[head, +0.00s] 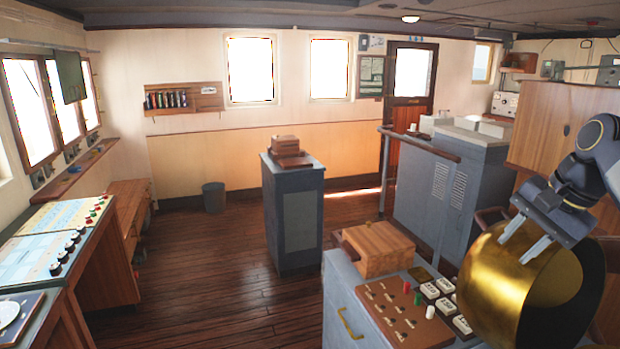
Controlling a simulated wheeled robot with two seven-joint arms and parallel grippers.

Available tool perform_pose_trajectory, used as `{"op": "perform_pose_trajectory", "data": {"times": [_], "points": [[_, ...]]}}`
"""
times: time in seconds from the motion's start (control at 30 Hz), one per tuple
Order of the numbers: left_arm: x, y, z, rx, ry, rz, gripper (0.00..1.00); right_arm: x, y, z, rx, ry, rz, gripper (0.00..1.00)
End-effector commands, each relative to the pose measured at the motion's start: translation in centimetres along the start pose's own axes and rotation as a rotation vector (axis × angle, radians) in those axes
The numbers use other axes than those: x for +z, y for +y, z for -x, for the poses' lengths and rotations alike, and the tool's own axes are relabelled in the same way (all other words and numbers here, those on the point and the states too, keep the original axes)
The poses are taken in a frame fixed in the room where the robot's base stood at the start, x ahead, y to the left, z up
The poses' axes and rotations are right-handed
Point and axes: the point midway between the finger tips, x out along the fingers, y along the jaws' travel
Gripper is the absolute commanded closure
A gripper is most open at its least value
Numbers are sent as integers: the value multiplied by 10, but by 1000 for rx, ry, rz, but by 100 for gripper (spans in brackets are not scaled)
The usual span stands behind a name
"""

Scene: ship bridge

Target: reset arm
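My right arm (585,165) comes in from the right edge, bent downward. My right gripper (524,245) points down and to the left, with its two pale fingers spread apart and nothing visible between them. It shows in front of a large shiny brass drum-shaped fitting (490,290) at the lower right. I cannot tell whether the fingers touch the brass. My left gripper and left arm are not in view.
A grey console (342,310) with a wooden box (378,248) and a switch panel (402,315) stands left of the brass fitting. A grey pedestal (292,215) stands mid-room. Chart desks (75,290) line the left wall. The wooden floor (205,270) between is clear.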

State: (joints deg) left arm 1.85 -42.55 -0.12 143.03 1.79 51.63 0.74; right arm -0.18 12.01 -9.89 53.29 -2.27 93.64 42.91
Motion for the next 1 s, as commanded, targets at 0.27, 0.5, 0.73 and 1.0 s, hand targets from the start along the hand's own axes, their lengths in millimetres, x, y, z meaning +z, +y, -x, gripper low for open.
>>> {"op": "perform_pose_trajectory", "data": {"times": [0.27,0.5,0.73,1.0], "points": [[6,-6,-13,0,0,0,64,85,70,-36,-102,-17,292,68],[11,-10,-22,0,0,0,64,186,141,-102,-169,8,581,68],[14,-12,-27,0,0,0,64,254,195,-161,-191,46,772,68],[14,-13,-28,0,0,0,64,272,209,-179,-193,56,823,68]]}}
